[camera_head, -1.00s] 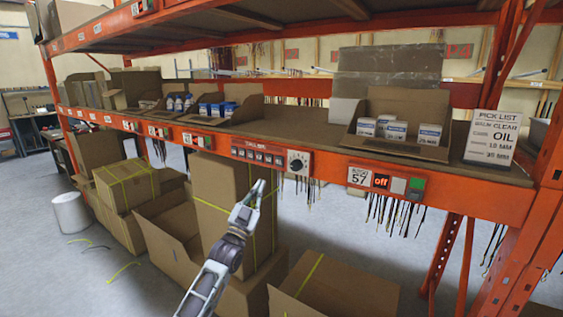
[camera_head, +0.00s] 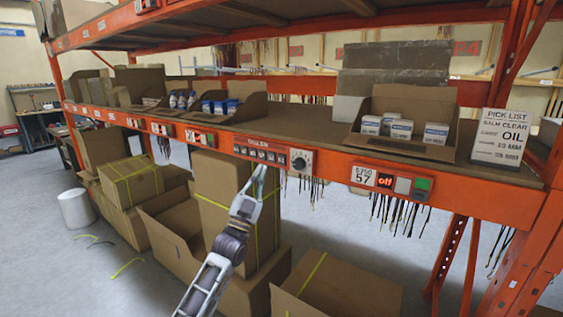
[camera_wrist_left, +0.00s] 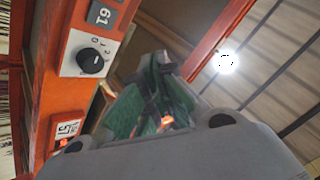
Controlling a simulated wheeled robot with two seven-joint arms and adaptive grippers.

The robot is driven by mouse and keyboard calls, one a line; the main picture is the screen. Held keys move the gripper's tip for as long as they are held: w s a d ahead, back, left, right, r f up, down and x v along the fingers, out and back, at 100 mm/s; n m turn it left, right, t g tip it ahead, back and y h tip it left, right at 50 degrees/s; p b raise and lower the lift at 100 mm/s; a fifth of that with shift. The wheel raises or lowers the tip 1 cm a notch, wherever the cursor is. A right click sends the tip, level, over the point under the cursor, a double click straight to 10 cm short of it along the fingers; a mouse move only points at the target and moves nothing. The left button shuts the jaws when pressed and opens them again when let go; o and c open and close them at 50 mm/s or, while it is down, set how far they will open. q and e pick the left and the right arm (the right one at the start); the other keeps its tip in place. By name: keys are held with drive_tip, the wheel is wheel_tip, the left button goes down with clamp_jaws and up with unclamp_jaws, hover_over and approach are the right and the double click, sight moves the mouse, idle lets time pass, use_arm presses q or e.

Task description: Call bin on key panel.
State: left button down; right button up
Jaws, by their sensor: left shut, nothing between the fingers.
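The key panel (camera_head: 262,153) is a dark strip with a row of small keys, set in the orange front beam of the rack. A black dial on a white plate (camera_head: 299,161) is right of it; a similar dial (camera_wrist_left: 94,60) shows in the left wrist view. My left gripper (camera_head: 261,169) is shut and empty, its tip at the lower edge of the key panel, near the right-hand keys. I cannot tell whether it touches. Its fingers (camera_wrist_left: 163,85) show blurred in the left wrist view. My right gripper is not in view.
Right along the beam is a label 57 (camera_head: 363,176) with a red "off" display (camera_head: 385,180) and a green button (camera_head: 423,183). Open bins with small boxes (camera_head: 402,129) stand on the shelf. A pick list card (camera_head: 500,137) stands at right. Cartons (camera_head: 222,180) lie below.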

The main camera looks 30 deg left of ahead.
sight(282, 160)
use_arm(q)
drive_tip(key=shift+w+d+b, duration=0.2)
drive_tip(key=shift+w+b, duration=0.25)
drive_tip(key=shift+w, duration=1.75)
drive_tip(key=shift+w+d+b, duration=0.15)
drive_tip(key=shift+w+b, duration=0.25)
drive_tip(key=shift+w, duration=1.75)
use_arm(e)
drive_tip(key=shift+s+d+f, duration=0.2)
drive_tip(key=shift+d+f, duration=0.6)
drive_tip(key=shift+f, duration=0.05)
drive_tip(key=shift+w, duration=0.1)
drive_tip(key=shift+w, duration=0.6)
